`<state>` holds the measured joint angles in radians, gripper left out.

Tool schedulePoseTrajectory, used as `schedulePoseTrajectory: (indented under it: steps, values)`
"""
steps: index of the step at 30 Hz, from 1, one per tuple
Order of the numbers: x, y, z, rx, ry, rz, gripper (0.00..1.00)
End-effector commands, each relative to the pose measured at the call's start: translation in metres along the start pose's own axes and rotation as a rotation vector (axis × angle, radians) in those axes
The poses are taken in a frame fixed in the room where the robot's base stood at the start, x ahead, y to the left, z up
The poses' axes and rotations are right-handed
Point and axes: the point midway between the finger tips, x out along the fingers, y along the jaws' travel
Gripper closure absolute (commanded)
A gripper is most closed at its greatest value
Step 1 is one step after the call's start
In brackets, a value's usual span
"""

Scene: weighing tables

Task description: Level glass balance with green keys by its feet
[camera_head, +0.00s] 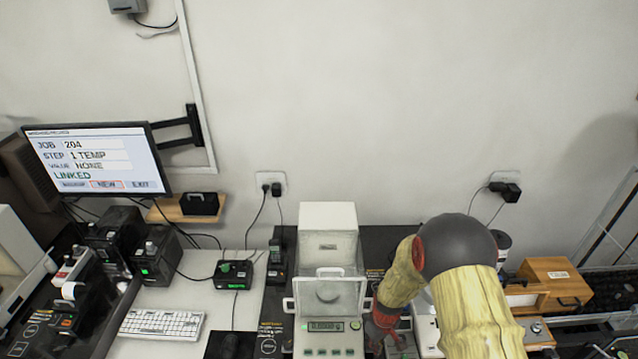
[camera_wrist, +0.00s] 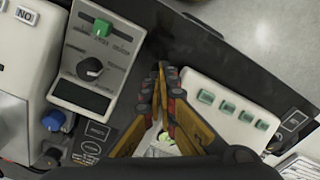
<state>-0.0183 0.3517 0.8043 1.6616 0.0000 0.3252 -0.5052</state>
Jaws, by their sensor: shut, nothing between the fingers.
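The glass balance (camera_head: 330,292) stands at the bottom middle of the head view, with a clear draft shield, a round pan inside, a lit display and green keys along its front. Its green keys (camera_wrist: 238,112) show at the right of the wrist view. My gripper (camera_wrist: 161,72) is shut and empty, over the dark gap beside the balance's key panel. In the head view it is low at the balance's right side, partly hidden by my arm. The balance's feet cannot be made out. A small pale green patch (camera_wrist: 164,145) shows between the finger linkages; I cannot tell what it is.
A pale device (camera_wrist: 92,62) with a black knob and green slider stands left of my fingers in the wrist view. A monitor (camera_head: 95,160), keyboard (camera_head: 162,324) and small black boxes are left of the balance. A wooden box (camera_head: 553,283) is at right.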

Motion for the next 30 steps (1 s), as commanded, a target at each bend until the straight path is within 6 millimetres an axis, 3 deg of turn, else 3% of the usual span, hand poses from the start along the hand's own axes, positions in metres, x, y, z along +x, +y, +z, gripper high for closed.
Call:
schedulePoseTrajectory:
  steps: [5,30]
  values:
    - [0.0113,0.0001,-0.0002,0.000,0.001,0.000,1.00]
    - [0.0168,-0.0011,0.0018,0.001,-0.004,-0.002,1.00]
